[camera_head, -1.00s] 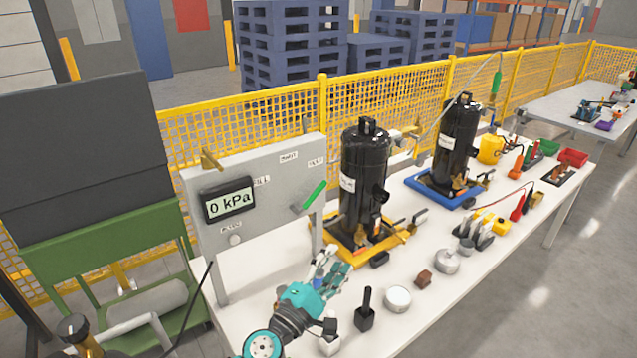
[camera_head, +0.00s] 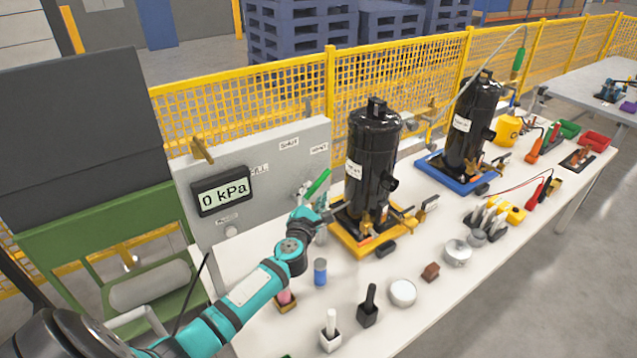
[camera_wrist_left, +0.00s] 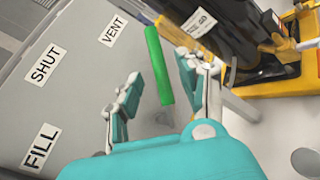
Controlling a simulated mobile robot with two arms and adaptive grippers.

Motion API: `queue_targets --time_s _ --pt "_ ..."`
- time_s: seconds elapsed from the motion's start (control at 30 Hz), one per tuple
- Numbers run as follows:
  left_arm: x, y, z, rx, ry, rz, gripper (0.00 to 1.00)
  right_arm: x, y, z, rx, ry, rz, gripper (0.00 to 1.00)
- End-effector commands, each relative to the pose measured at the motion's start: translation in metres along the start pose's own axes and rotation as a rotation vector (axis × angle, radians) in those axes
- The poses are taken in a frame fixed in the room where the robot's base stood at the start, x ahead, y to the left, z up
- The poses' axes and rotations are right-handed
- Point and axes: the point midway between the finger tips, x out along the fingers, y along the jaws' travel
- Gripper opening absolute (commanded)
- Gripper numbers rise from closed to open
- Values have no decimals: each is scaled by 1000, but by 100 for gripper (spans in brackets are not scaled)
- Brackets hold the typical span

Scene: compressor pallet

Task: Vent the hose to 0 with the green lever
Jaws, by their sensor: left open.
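The green lever (camera_head: 319,183) is on the right part of the grey panel (camera_head: 265,160) and slants up to the right. The panel's display (camera_head: 222,194) reads 0 kPa. In the left wrist view the panel carries the labels FILL (camera_wrist_left: 40,147), SHUT (camera_wrist_left: 45,65) and VENT (camera_wrist_left: 113,31). There the green lever (camera_wrist_left: 158,62) stands between the two spread fingers of my left gripper (camera_wrist_left: 163,92), nearer the right finger. The lever's tip is nearer VENT than SHUT or FILL. My left gripper also shows in the head view (camera_head: 314,198), at the lever. I cannot tell whether it touches it.
A black compressor (camera_head: 373,155) on a yellow base (camera_head: 352,246) stands close right of the lever. A second compressor (camera_head: 472,125) is farther right.

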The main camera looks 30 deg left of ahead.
Motion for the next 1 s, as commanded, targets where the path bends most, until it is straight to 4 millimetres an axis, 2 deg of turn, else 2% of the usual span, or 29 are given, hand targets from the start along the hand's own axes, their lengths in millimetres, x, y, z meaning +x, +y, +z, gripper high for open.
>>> queue_targets --time_s 0.03,0.1,0.2,0.33,0.5,0.7,1.0 --pt "11 0 0 0 -1 2 40 2 -2 -14 2 22 -3 40" --pt "24 0 0 0 0 2 40 2 -6 -26 5 41 -7 40" --pt "37 0 -1 0 0 2 40 5 -11 -29 8 44 -12 40" --pt "49 -1 0 0 -1 0 40 7 -13 -19 8 27 -14 40" --pt "53 -1 0 0 0 -1 40 6 -14 1 7 -4 -16 40" --pt "53 0 0 0 0 -1 39 6 -9 5 4 -9 -10 40" --pt "53 0 0 0 0 -1 0 6 -4 -7 2 10 -4 40"
